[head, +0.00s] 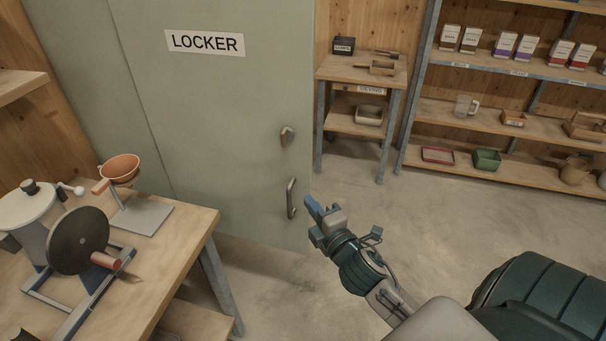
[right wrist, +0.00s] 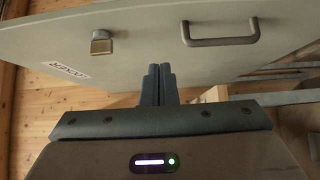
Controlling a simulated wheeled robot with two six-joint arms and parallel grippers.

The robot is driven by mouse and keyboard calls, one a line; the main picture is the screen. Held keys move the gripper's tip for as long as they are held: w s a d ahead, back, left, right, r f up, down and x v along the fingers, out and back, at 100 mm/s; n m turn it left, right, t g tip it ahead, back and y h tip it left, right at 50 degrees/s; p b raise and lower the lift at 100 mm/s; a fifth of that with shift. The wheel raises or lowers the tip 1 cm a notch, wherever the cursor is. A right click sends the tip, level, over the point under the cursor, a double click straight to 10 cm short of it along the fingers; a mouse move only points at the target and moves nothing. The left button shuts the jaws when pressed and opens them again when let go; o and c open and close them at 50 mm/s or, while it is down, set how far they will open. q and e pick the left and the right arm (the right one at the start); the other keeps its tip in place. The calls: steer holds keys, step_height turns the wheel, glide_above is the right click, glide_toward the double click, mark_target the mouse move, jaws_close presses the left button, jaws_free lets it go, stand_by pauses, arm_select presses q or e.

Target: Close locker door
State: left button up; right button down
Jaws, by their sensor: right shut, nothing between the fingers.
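The locker door (head: 225,105) is a tall grey-green panel with a LOCKER label (head: 205,42). A latch knob (head: 287,136) and a bar handle (head: 291,198) sit near its right edge. How far the door stands open is unclear, and the inside of the locker is hidden. My right gripper (head: 312,207) is shut and empty, just right of the handle near the door's lower right edge. In the right wrist view the shut fingers (right wrist: 158,82) point at the door (right wrist: 150,38), between knob (right wrist: 102,42) and handle (right wrist: 222,40). I cannot tell whether they touch it. My left gripper is out of view.
A wooden workbench (head: 180,255) with a grinder-like device (head: 80,240) and an orange bowl on a stand (head: 121,169) is at left. A small wooden table (head: 350,70) and a stocked shelf unit (head: 465,110) stand behind. The concrete floor (head: 400,205) between is clear.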

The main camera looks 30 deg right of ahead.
steer(key=p, duration=0.3)
glide_toward(295, 167)
steer(key=w+a, duration=0.3)
steer(key=w, duration=0.1)
steer(key=d, duration=0.1)
steer(key=w+d, duration=0.1)
steer(key=d, duration=0.1)
steer(key=shift+w+d+p, duration=0.3)
steer(key=shift+w+d, duration=0.05)
steer(key=shift+a, duration=0.1)
